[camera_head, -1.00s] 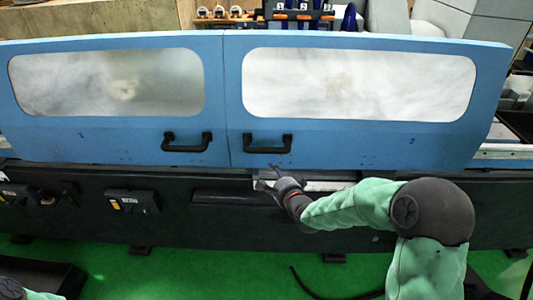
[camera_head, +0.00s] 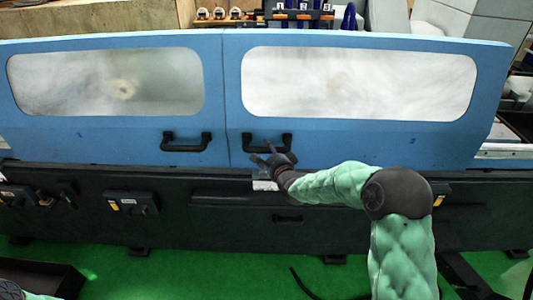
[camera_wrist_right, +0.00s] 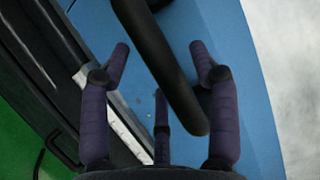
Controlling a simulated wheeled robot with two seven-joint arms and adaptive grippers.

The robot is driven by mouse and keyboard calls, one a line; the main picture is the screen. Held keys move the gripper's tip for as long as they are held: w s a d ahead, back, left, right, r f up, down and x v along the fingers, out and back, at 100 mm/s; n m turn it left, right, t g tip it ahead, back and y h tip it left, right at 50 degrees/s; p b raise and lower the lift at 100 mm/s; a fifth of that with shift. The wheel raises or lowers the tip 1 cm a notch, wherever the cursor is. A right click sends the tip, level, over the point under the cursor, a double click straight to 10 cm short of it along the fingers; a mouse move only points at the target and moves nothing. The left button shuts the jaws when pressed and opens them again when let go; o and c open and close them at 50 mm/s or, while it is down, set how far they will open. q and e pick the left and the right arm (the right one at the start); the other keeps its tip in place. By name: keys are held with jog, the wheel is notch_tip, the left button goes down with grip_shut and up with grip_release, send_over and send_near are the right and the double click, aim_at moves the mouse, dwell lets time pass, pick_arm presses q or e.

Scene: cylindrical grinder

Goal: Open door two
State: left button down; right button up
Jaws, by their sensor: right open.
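Two blue doors with pale windows stand side by side and appear closed, meeting at a narrow seam. The right door (camera_head: 350,145) bears a small dark mark that looks like a 2. Its black bar handle (camera_head: 284,149) is near the seam. My right gripper (camera_head: 270,157) is at this handle, just below and in front of it. In the right wrist view the handle (camera_wrist_right: 165,60) passes between the spread fingers of my open right gripper (camera_wrist_right: 160,55). I cannot tell whether any finger touches it. My left gripper is out of view.
The left door (camera_head: 110,145) has its own black handle (camera_head: 186,147). Below the doors runs the dark machine base (camera_head: 230,220) with small control boxes (camera_head: 130,203). Green floor lies in front, with a black tray (camera_head: 60,275) at lower left.

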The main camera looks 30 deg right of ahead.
jog(key=shift+w+f, duration=0.1)
jog(key=shift+w, duration=0.35)
grip_shut()
jog(key=shift+d, duration=0.1)
jog(key=shift+d, duration=0.1)
